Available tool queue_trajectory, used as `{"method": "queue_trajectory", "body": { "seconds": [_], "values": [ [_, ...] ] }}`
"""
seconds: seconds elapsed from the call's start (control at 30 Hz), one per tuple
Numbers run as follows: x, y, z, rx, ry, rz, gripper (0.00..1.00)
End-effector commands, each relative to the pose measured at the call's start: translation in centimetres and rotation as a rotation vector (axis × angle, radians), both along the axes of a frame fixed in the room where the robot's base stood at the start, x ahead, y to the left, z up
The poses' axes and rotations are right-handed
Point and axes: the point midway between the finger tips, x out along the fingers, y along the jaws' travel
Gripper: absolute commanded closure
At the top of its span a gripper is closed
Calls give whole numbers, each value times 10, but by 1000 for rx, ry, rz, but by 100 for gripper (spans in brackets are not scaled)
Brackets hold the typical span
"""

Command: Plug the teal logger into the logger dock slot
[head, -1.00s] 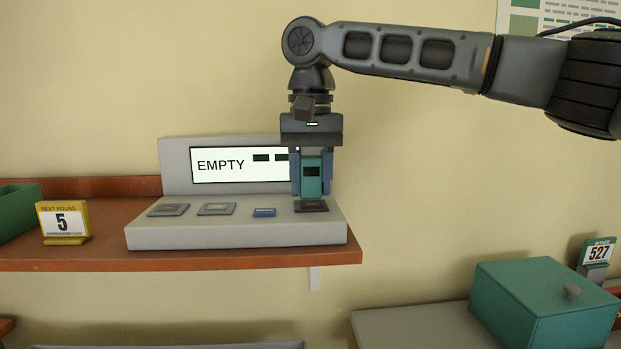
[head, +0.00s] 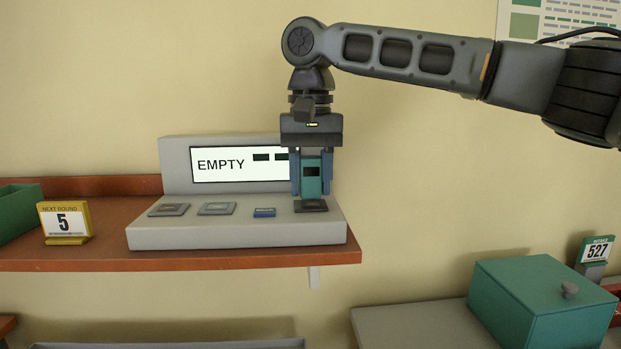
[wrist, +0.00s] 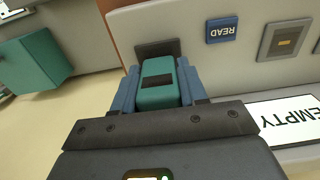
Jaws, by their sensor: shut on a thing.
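The teal logger (head: 312,178) is upright between the blue fingers of my gripper (head: 311,182), which is shut on it. It also shows in the wrist view (wrist: 158,88), held between the fingers. The logger's lower end is at the dark slot plate (head: 311,206) at the right end of the grey dock (head: 240,233). The plate also shows in the wrist view (wrist: 158,47). I cannot tell whether the lower end is inside the slot or just touching. The dock screen (head: 222,165) reads EMPTY, its right part hidden by my gripper.
A blue READ button (head: 264,212) and two grey plates (head: 216,209) lie left of the slot on the dock. A teal lidded box (head: 530,300) is at lower right.

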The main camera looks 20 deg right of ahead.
Motion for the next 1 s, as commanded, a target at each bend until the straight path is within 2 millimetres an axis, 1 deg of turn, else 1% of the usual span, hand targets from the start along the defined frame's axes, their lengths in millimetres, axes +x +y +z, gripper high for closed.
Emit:
{"method": "queue_trajectory", "body": {
  "seconds": [0.7, 1.0],
  "values": [
    [0, 0, 0, 0, 0, 0, 100],
    [0, 0, -4, 0, 0, 0, 100]
  ]
}}
